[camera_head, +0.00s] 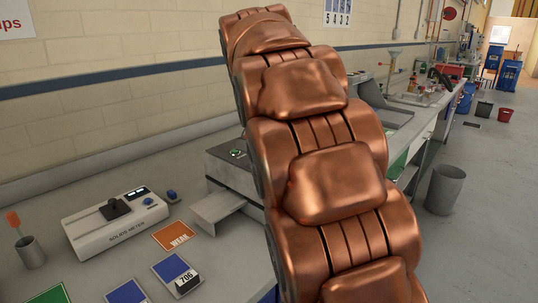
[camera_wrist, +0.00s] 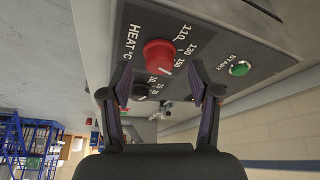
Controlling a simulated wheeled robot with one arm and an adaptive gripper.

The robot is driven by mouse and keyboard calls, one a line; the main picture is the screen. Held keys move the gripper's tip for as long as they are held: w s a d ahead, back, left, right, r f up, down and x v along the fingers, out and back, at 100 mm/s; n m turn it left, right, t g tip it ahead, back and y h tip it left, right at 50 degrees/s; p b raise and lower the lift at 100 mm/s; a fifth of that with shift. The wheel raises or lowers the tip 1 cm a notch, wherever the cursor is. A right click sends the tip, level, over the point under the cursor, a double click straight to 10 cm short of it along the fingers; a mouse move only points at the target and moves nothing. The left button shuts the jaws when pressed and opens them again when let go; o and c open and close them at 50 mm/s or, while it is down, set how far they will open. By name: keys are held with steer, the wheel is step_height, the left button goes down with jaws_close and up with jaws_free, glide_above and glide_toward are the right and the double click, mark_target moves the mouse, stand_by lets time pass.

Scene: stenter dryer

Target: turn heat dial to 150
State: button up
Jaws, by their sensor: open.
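The red heat dial (camera_wrist: 158,56) sits on a dark panel in the wrist view, beside the printed words HEAT °C. Scale marks of 110, 130 and 150 run along its right side; a further mark is partly covered. A pale line shows on the dial's face, but its exact reading is too small to tell. My gripper (camera_wrist: 160,78) is open, with one finger on each side of the dial in the picture. I see no clear contact with it. In the head view my copper-coloured arm hides the dial and the gripper.
A green START button (camera_wrist: 239,68) is right of the dial, and a black knob (camera_wrist: 141,92) lies below it near the left finger. In the head view, the grey dryer (camera_head: 226,170) stands behind my arm; a solids meter (camera_head: 115,222) and cards lie on the bench.

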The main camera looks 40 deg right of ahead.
steer(key=v, duration=1)
steer(key=shift+a+r, duration=0.1)
stand_by(0.9)
